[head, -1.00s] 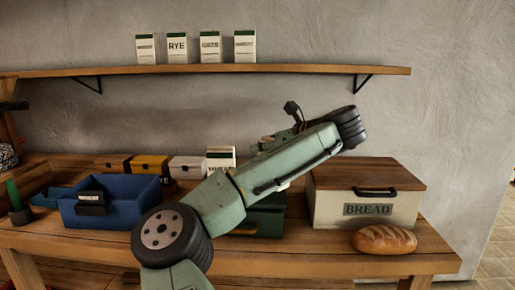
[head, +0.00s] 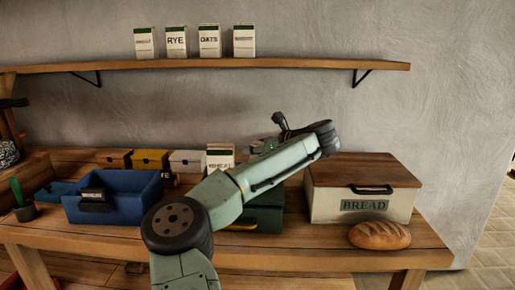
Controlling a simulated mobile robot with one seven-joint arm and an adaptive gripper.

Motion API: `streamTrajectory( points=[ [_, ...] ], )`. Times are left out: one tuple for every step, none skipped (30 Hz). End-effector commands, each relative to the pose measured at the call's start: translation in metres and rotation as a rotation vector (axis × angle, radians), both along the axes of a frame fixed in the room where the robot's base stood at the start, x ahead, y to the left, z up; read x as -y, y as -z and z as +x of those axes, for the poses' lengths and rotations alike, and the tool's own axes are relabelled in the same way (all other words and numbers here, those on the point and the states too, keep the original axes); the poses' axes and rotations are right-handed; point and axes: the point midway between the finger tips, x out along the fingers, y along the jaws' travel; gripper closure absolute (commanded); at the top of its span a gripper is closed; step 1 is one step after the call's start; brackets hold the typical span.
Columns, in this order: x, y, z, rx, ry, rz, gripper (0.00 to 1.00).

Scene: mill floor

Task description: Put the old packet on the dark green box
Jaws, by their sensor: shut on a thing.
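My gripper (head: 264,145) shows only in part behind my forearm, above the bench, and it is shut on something. Its fingertips are hidden. A white packet (head: 220,158) with a green top and dark lettering shows just left of it; it is the likely old packet. Its lower part is hidden by my arm, so I cannot see its contact with the fingers or what is under it. The dark green box (head: 265,218) is on the bench below my forearm, which hides much of it.
A cream bread box (head: 335,207) and a loaf (head: 380,235) are at the right. A blue bin (head: 135,207) with a dark label is at the left. Small boxes, one yellow (head: 150,160), line the back. The wall shelf (head: 300,66) above holds several packets.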

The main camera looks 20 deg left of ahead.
Motion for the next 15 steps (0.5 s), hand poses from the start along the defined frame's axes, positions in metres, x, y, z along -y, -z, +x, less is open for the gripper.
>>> streamTrajectory(
  points=[
    [0.0000, 0.0001, 0.0000, 0.001, 0.000, 0.000, 1.00],
    [0.0000, 0.0011, 0.0000, 0.001, 0.000, 0.000, 1.00],
    [0.0000, 0.0018, -0.0001, 0.000, 0.000, 0.000, 0.56],
    [0.0000, 0.0016, -0.0001, 0.000, 0.000, 0.000, 0.54],
    [-0.0001, 0.0017, 0.0000, 0.000, 0.000, 0.000, 0.52],
    [0.0000, 0.0016, -0.0001, 0.000, 0.000, 0.000, 0.49],
    [0.0000, 0.0016, -0.0001, 0.000, 0.000, 0.000, 0.47],
    [0.0000, 0.0016, -0.0001, 0.000, 0.000, 0.000, 0.45],
    [0.0000, 0.0016, -0.0001, 0.000, 0.000, 0.000, 0.43],
    [-0.0001, 0.0015, -0.0002, 0.000, 0.000, 0.000, 0.41],
    [-0.0001, 0.0015, -0.0002, 0.000, -0.001, 0.000, 0.39],
    [-0.0001, 0.0015, -0.0002, 0.000, -0.001, 0.000, 0.38],
    [-0.0001, 0.0015, -0.0002, 0.000, -0.001, 0.000, 0.38],
    [-0.0001, 0.0015, -0.0002, 0.000, -0.001, 0.000, 0.38],
    [-0.0001, 0.0015, -0.0002, 0.000, -0.001, 0.000, 0.38]
  ],
)
